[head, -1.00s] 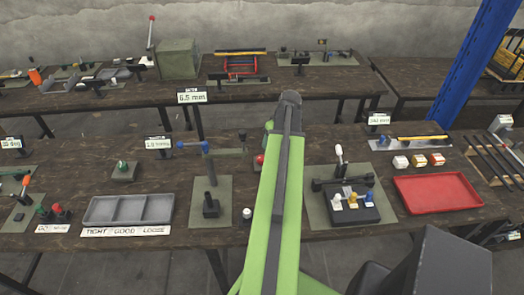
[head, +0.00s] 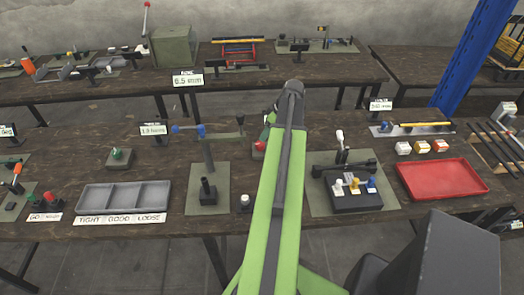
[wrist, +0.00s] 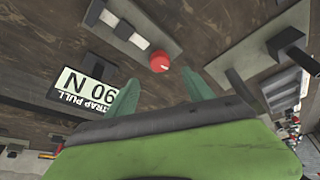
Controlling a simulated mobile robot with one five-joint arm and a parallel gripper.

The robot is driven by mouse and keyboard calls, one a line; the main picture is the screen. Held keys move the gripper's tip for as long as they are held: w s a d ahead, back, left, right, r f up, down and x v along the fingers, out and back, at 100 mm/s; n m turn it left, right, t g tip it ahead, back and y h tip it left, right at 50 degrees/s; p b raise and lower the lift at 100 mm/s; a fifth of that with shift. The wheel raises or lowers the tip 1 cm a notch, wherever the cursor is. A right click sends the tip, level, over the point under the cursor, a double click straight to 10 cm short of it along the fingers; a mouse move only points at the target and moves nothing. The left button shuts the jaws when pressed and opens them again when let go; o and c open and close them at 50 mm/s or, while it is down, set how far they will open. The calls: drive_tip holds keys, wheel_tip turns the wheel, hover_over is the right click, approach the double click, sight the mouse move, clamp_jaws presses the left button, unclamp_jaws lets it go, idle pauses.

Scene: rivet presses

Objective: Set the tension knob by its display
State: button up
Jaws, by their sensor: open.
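In the wrist view, a round red knob (wrist: 160,62) with a small white mark stands at the end of a grey plate. A display sign (wrist: 88,88) beside it, seen upside down, reads "STRAP PULL 90 N"; its first letters are partly cut off. My gripper (wrist: 160,79) is open, its two green fingers on either side of the knob's near side, apart from it as far as I can tell. In the head view, my green arm hides the gripper and the sign. A bit of red (head: 260,146) shows at the arm's left edge.
A three-part grey tray (head: 123,196) labelled TIGHT, GOOD, LOOSE lies left. A post fixture (head: 208,190) with a blue part stands nearer my arm. A lever press (head: 350,185) and a red tray (head: 442,180) are to the right.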

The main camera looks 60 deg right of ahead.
sight(261, 143)
drive_tip(key=b+x, duration=0.6)
drive_tip(key=x, duration=0.3)
drive_tip(key=shift+s+b, duration=0.1)
drive_tip(key=shift+b, duration=0.3)
clamp_jaws()
